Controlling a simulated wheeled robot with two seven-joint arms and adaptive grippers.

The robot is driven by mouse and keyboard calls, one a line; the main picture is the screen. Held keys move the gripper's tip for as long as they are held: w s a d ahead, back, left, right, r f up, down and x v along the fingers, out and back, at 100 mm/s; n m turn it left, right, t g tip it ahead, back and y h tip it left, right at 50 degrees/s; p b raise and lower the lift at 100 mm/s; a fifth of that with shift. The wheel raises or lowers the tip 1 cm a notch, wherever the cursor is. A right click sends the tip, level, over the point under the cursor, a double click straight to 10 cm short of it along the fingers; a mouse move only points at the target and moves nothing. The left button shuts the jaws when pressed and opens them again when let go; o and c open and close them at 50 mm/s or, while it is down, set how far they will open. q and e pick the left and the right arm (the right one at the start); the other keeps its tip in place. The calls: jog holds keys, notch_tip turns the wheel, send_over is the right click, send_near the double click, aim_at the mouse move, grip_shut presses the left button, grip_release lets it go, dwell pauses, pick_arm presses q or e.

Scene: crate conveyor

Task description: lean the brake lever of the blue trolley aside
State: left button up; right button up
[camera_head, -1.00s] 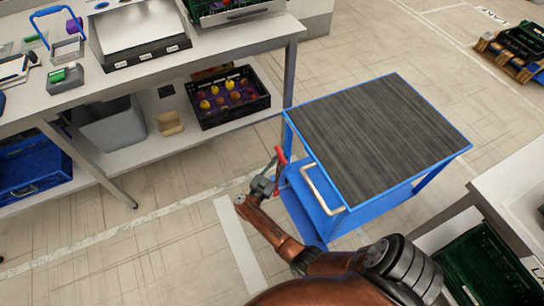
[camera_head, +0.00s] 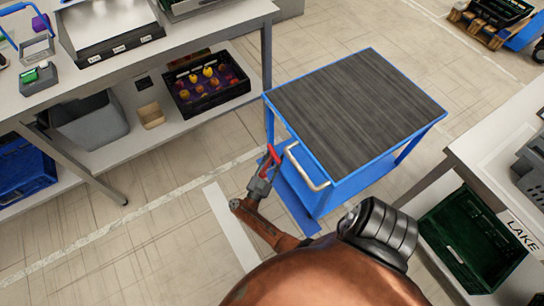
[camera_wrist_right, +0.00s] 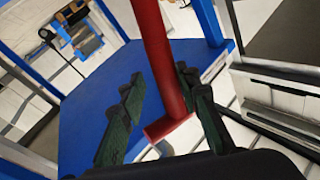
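The blue trolley (camera_head: 322,204) stands right of centre, with a dark ribbed top and a pale handle. Its red brake lever (camera_head: 274,153) shows at the trolley's near left end, beside the handle. In the right wrist view the red lever (camera_wrist_right: 157,60) runs down between the fingers. My right gripper (camera_head: 267,170) is at the lever; its fingers (camera_wrist_right: 165,105) stand apart on either side of it, with a gap on the left. The lever is close to the right finger; I cannot tell if they touch. My left gripper is not in view.
A workbench (camera_head: 200,30) with a lower shelf holding a black crate (camera_head: 208,100) of fruit stands at the left. Another table (camera_head: 490,150) with a green crate (camera_head: 470,240) below stands close at the right. Floor is clear left of my right arm.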

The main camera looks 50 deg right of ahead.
jog(key=shift+o, duration=0.9)
jog(key=shift+s+f, duration=0.1)
jog(key=shift+w, duration=0.2)
